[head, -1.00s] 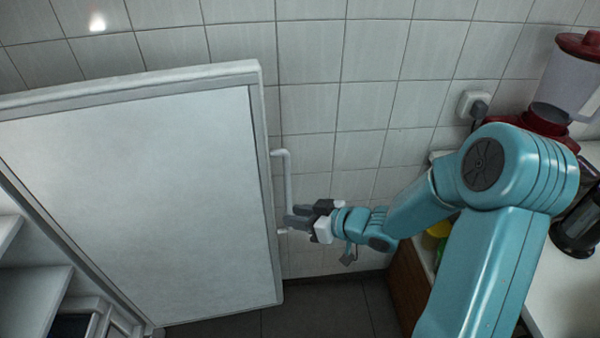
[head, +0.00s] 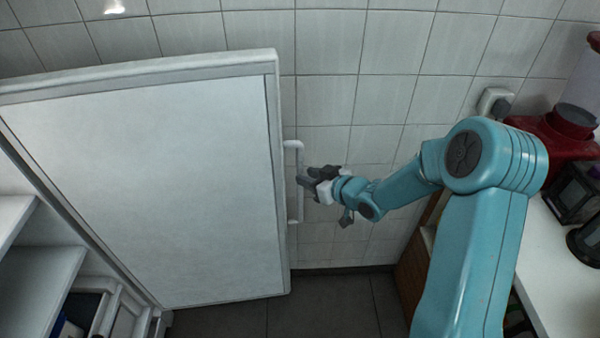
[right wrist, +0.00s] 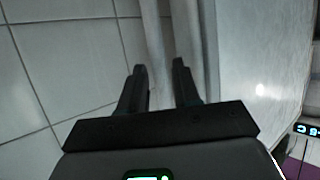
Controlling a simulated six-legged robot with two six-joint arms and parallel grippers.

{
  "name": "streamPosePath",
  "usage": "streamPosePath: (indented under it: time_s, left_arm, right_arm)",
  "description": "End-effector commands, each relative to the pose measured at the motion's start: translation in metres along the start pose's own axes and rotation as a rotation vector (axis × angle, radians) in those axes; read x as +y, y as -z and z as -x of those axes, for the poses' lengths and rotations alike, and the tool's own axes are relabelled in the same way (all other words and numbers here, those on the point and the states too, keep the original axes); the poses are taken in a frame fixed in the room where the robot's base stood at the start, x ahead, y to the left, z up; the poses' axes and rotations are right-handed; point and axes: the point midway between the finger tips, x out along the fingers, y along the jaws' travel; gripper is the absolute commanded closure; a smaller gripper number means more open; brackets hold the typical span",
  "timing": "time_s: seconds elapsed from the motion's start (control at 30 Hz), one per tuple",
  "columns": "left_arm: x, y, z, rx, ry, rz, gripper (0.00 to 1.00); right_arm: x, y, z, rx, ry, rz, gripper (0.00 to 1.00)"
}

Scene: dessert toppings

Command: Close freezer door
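The freezer door (head: 150,190) stands open on the left of the head view, its pale inner panel facing me. Its white bar handle (head: 298,170) stands out at the right edge of the door. My right gripper (head: 303,181) is at the handle's mid height, coming from the right. In the right wrist view, the two dark fingers (right wrist: 159,68) are apart, and the pale handle bar (right wrist: 155,40) runs between or just beyond them. I cannot tell whether they touch it. My left gripper is not in view.
White freezer shelves (head: 40,275) show at the lower left. A tiled wall (head: 400,60) stands behind the door. A counter (head: 560,270) with a red appliance (head: 560,140) is on the right. Dark floor (head: 330,305) lies clear below the handle.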

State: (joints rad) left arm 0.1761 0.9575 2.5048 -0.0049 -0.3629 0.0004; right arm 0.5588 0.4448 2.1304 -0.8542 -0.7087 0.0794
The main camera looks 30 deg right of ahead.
Motion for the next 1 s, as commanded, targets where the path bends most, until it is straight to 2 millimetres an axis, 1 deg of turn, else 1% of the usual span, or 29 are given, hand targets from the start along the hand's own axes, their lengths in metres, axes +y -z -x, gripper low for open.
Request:
streamPosePath:
  time_s: [0.03, 0.1, 0.23, 0.37, 0.6, 0.63, 0.67, 0.7, 0.73, 1.0]
  left_arm:
    - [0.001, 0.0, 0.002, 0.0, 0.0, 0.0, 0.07]
    - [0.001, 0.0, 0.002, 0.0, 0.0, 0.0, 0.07]
    - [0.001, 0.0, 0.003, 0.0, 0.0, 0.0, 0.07]
    - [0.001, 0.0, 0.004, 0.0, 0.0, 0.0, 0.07]
    - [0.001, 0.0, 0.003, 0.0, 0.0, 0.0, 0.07]
    - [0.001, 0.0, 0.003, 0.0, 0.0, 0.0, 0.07]
    - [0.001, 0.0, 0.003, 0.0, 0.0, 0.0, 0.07]
    - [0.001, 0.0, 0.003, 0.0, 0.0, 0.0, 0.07]
    - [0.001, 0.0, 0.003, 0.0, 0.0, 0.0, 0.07]
    - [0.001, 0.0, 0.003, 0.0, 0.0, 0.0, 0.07]
  right_arm:
    - [-0.001, 0.001, -0.011, 0.0, 0.003, 0.001, 0.69]
    - [0.0, 0.001, -0.022, 0.001, 0.002, -0.001, 0.69]
    - [0.002, 0.001, -0.037, 0.001, 0.0, 0.0, 0.69]
    - [0.002, 0.0, -0.043, 0.0, -0.001, -0.001, 0.69]
    - [0.002, 0.0, -0.044, 0.001, -0.001, -0.001, 0.69]
    - [0.002, 0.0, -0.044, 0.001, -0.001, -0.001, 0.75]
    - [0.002, 0.0, -0.044, 0.001, -0.001, -0.001, 0.85]
    - [0.002, 0.0, -0.044, 0.001, -0.001, 0.0, 0.98]
    - [0.002, 0.0, -0.044, 0.001, -0.001, 0.0, 1.0]
    - [0.002, 0.001, -0.045, 0.001, 0.0, 0.0, 1.0]
